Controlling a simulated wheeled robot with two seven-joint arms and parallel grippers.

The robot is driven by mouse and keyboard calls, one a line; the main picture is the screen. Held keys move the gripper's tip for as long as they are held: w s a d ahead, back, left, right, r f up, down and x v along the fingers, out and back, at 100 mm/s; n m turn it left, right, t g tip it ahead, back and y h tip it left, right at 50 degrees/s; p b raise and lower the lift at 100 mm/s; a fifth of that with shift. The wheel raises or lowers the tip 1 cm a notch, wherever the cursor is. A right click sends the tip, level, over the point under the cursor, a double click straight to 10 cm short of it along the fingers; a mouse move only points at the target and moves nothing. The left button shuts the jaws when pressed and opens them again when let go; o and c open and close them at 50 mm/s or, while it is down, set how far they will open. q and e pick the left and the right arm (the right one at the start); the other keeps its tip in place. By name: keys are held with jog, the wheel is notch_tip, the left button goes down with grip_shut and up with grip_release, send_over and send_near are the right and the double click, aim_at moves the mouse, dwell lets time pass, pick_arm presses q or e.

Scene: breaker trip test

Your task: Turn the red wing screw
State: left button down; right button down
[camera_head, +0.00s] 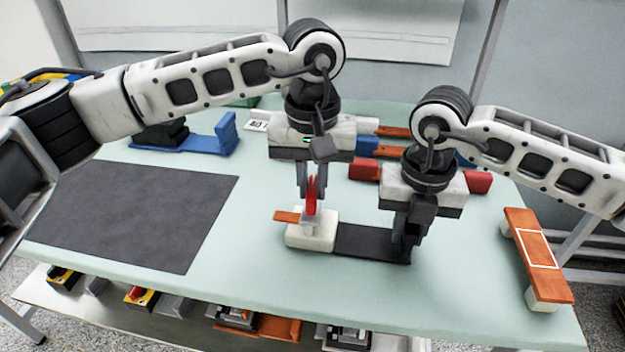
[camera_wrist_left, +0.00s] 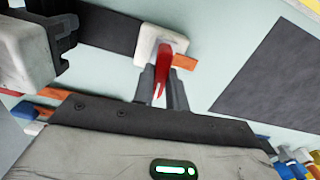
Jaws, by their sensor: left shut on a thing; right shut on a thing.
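The red wing screw (camera_head: 312,193) stands upright over a white block (camera_head: 308,238) on the table, with a clear collar at its base. My left gripper (camera_head: 311,192) points down and is shut on the screw's red wing. In the left wrist view the wing (camera_wrist_left: 166,62) lies between the fingers (camera_wrist_left: 163,92). An orange tab (camera_head: 286,217) sticks out of the white block's left side, and a flat black bar (camera_head: 360,242) runs from its right side. My right gripper (camera_head: 405,243) is shut on the bar's right end; its fingertips hide that end.
A dark mat (camera_head: 135,215) covers the table's left part. A blue stand (camera_head: 195,143) is behind it. Red, blue and orange pieces (camera_head: 364,168) lie behind the grippers. An orange plank on white feet (camera_head: 538,255) stands at the right edge. The table front is clear.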

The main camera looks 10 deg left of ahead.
aim_at(312, 187)
pick_arm(q)
jog(key=shift+m, duration=0.5)
jog(key=c, duration=1.4)
grip_release()
notch_tip(312, 187, up, 12)
pick_arm(e)
jog(key=c, duration=1.2)
grip_release()
